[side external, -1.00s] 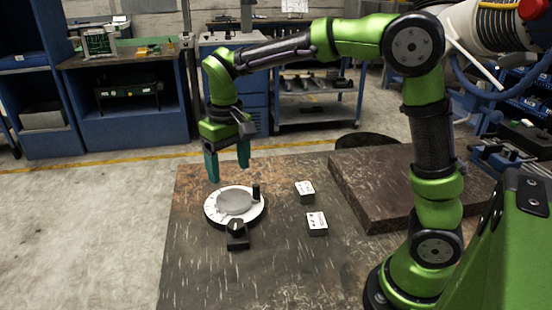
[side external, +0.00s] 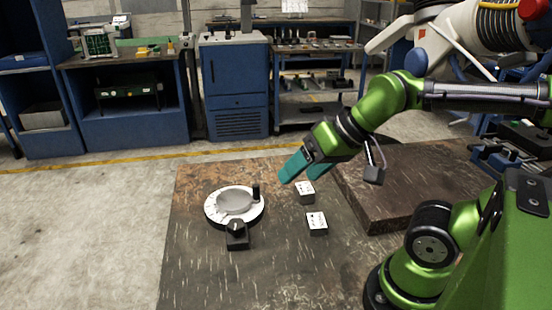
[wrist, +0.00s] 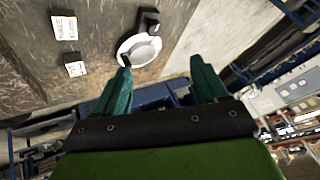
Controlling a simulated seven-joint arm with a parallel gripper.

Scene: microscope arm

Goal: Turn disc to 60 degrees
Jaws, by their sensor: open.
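The disc (side external: 216,214) is a white dial with tick marks and a grey raised centre, lying on the dark work table. A black upright peg (side external: 256,193) stands at its right rim. A black block with a knob (side external: 237,236) sits at its front edge. My gripper (side external: 302,176) is open and empty, tilted above the table to the right of the disc and apart from it. In the wrist view the disc (wrist: 140,50) shows beyond the two teal fingers of my gripper (wrist: 163,72), partly covered by the left finger. I cannot read the disc's angle.
Two small white-topped labelled blocks (side external: 305,191) (side external: 316,223) stand right of the disc. A raised dark slab (side external: 400,205) lies at the table's right. The table (side external: 200,270) is clear left and in front of the disc.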

